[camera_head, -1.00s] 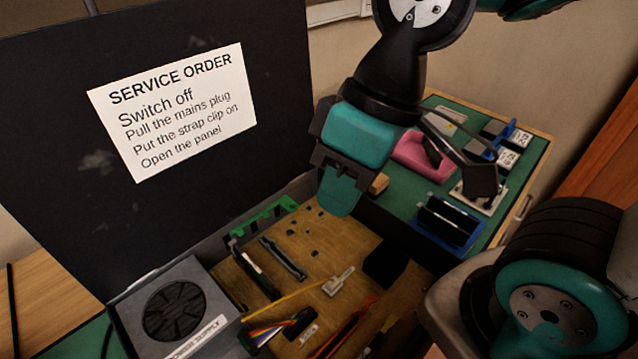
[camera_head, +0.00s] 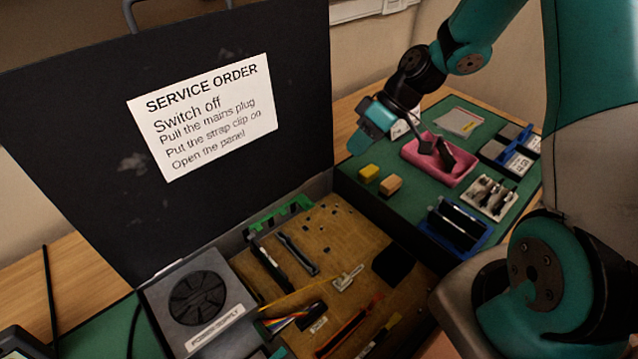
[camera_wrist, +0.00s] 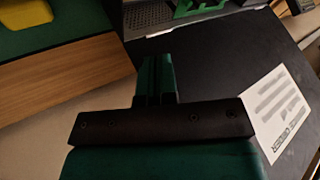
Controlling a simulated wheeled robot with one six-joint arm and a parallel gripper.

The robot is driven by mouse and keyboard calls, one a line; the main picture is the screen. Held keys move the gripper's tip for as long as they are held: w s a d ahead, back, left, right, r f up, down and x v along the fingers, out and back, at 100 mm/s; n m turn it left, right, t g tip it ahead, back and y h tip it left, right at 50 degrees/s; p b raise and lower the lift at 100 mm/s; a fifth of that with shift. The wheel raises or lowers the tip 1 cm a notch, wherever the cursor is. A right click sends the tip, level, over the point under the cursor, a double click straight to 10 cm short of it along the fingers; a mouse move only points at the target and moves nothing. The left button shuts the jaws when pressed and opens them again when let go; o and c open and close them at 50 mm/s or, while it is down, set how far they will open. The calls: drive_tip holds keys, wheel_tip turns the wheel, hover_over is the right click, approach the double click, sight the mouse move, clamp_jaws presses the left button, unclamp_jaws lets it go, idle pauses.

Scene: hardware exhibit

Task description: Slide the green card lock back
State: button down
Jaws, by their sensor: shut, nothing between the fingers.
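The green card lock (camera_head: 280,213) is a bright green piece along the back wall of the open case, at the end of the dark card slots. It is small here, and I cannot tell its exact slide position. A green bracket-like part (camera_wrist: 200,8), which looks like the same piece, shows at the top edge in the wrist view, partly cut off. My gripper (camera_head: 362,140) is teal and hangs above the back left of the green mat, right of the lock and apart from it. In the wrist view its fingers (camera_wrist: 155,78) are together and empty.
The case lid (camera_head: 90,120) stands upright with a service order sheet (camera_head: 207,117). A power supply box (camera_head: 196,298) sits front left in the case.

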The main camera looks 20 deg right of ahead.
drive_tip(key=shift+w+d+f, duration=0.1)
drive_tip(key=shift+d+f, duration=0.1)
drive_tip(key=shift+f, duration=0.05)
drive_tip(key=shift+f, duration=0.1)
drive_tip(key=b+x, duration=0.7)
drive_tip(key=x, duration=0.3)
drive_tip(key=shift+a+f, duration=0.1)
drive_tip(key=shift+f, duration=0.3)
drive_tip(key=shift+s+a+r, duration=0.25)
drive_tip(key=shift+s+a, duration=0.15)
drive_tip(key=shift+a, duration=0.1)
drive_tip(key=shift+s+a+r, duration=0.25)
drive_tip(key=shift+s+a, duration=0.1)
drive_tip(key=shift+a, duration=0.2)
drive_tip(key=shift+s+a, duration=0.3)
drive_tip(key=shift+a, duration=0.25)
